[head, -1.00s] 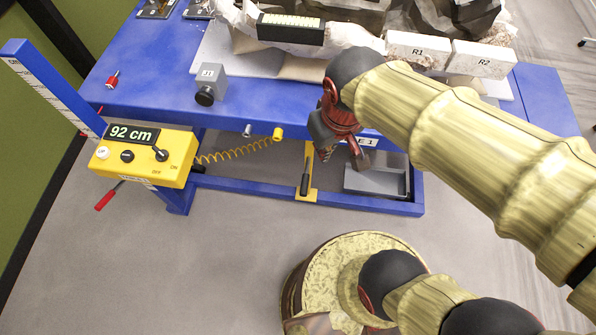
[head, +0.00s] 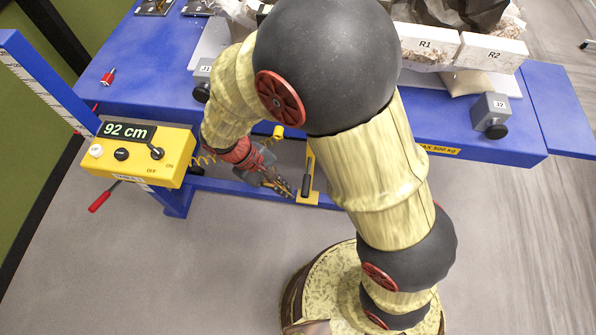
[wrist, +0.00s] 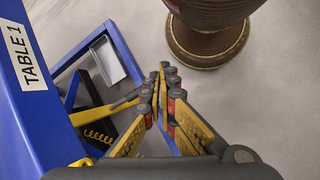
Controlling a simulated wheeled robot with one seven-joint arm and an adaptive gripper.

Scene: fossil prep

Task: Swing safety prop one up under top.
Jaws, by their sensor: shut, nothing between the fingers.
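In the wrist view, a yellow bar and a black bar (wrist: 127,132) show left of my fingers, apparently the same prop. My gripper (head: 287,190) is shut and empty, just left of the prop's handle in the head view. The fingertips also show in the wrist view (wrist: 163,76). I cannot tell whether they touch the prop. My arm hides part of the table top.
The yellow control box (head: 135,155) reads 92 cm, with a red-handled lever below it. A coiled yellow cord (wrist: 98,133) hangs near the gripper. A grey tray (wrist: 107,60) lies on the lower frame. White blocks R1 (head: 425,45) and R2 (head: 490,52) sit on top. Floor in front is clear.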

